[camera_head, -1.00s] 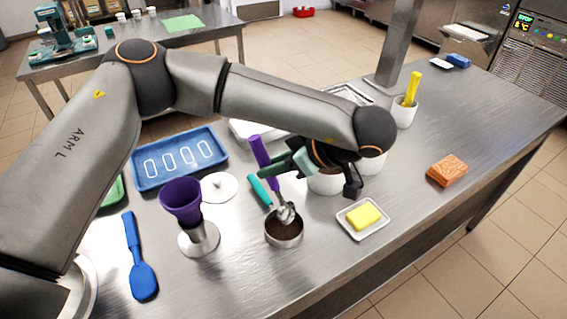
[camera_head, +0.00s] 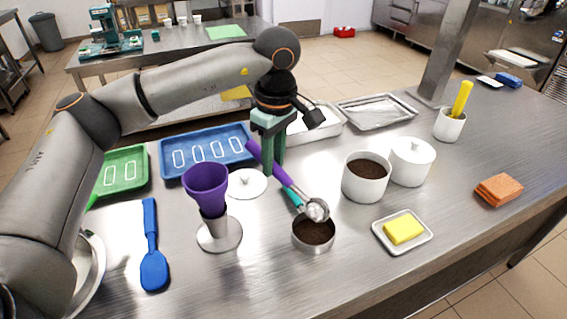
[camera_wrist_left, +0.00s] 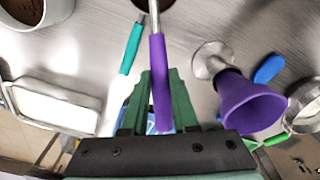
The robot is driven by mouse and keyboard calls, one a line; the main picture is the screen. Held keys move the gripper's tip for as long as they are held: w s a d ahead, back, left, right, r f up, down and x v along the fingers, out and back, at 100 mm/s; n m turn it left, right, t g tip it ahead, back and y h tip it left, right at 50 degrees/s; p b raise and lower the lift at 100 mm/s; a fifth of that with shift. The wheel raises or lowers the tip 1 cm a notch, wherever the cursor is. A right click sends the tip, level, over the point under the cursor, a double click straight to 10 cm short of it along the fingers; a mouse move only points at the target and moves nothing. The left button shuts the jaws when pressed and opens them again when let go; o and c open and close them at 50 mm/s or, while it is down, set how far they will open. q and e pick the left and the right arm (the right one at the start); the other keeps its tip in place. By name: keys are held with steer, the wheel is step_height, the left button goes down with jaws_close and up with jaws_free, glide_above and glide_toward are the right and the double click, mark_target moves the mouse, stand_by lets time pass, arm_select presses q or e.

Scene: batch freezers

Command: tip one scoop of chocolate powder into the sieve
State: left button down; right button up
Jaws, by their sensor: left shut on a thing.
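My left gripper (camera_head: 273,165) points down and is shut on the purple handle (camera_head: 259,155) of a metal scoop. In the left wrist view the purple handle (camera_wrist_left: 159,80) lies between the green fingers. The scoop's bright metal head (camera_head: 317,210) is just above the far rim of a round metal sieve (camera_head: 314,246); whether they touch is unclear. Dark chocolate powder (camera_head: 312,233) lies in the sieve. Its teal handle (camera_head: 292,196) runs close beside the scoop's shaft. The scoop's contents are not clear. A white pot (camera_head: 365,190) of dark powder stands to the right. My right gripper is not seen.
A purple funnel (camera_head: 206,185) on a metal stand is left of the sieve. A white lid (camera_head: 247,184), a blue tray (camera_head: 178,178), a lidded white jar (camera_head: 412,165) and a butter dish (camera_head: 381,236) stand around.

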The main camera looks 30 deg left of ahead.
arm_select(q)
steer(key=f+h, duration=0.1)
steer(key=a+f+h, duration=0.1)
steer(key=h+b, duration=0.1)
steer(key=h, duration=0.1)
steer(key=shift+w+a+f+g, duration=0.25)
steer(key=shift+a+f+g, duration=0.15)
steer(key=shift+r+p, duration=0.4)
steer(key=shift+r, duration=0.3)
steer(key=shift+r, duration=0.1)
